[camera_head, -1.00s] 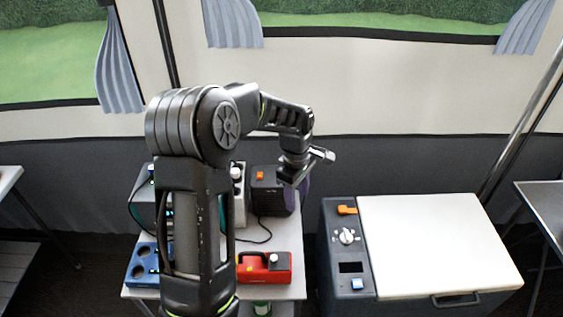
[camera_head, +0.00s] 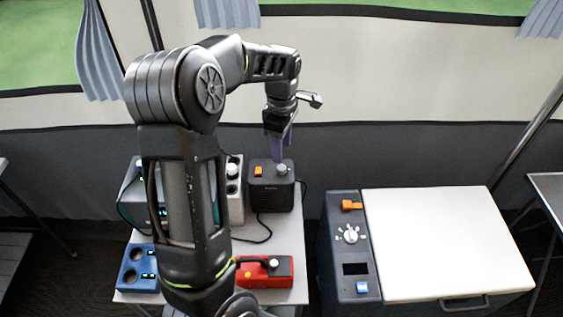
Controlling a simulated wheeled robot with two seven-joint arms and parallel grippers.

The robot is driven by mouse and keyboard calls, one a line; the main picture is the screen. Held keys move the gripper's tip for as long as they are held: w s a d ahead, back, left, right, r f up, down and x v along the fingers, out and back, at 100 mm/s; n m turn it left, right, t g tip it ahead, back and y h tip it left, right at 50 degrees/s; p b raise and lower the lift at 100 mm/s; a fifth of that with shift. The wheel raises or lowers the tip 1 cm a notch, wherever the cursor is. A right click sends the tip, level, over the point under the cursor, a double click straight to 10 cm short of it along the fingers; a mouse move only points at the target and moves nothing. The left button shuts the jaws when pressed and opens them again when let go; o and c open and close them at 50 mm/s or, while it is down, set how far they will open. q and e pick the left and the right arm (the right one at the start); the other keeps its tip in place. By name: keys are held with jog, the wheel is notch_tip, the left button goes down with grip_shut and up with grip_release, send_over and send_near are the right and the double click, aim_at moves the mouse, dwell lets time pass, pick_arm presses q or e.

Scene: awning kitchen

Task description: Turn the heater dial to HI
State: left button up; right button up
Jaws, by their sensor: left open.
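A dark box-shaped unit (camera_head: 268,199) stands at the back right of the small table. It has an orange switch on top and a round grey knob (camera_head: 282,169). It looks like the heater, but its markings are too small to read. My left gripper (camera_head: 280,157) points down just above and behind the knob, open, with purplish fingers partly visible. I cannot tell whether the fingers touch the knob. My right gripper is not in view.
A white-lidded cooler (camera_head: 445,240) with its own white dial (camera_head: 351,235) stands right of the table. My left arm hides the table's middle left.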

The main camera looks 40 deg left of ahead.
aim_at(282, 167)
pick_arm(q)
notch_tip(282, 167, down, 7)
jog(key=shift+p, duration=0.65)
jog(key=shift+c, duration=0.3)
grip_shut()
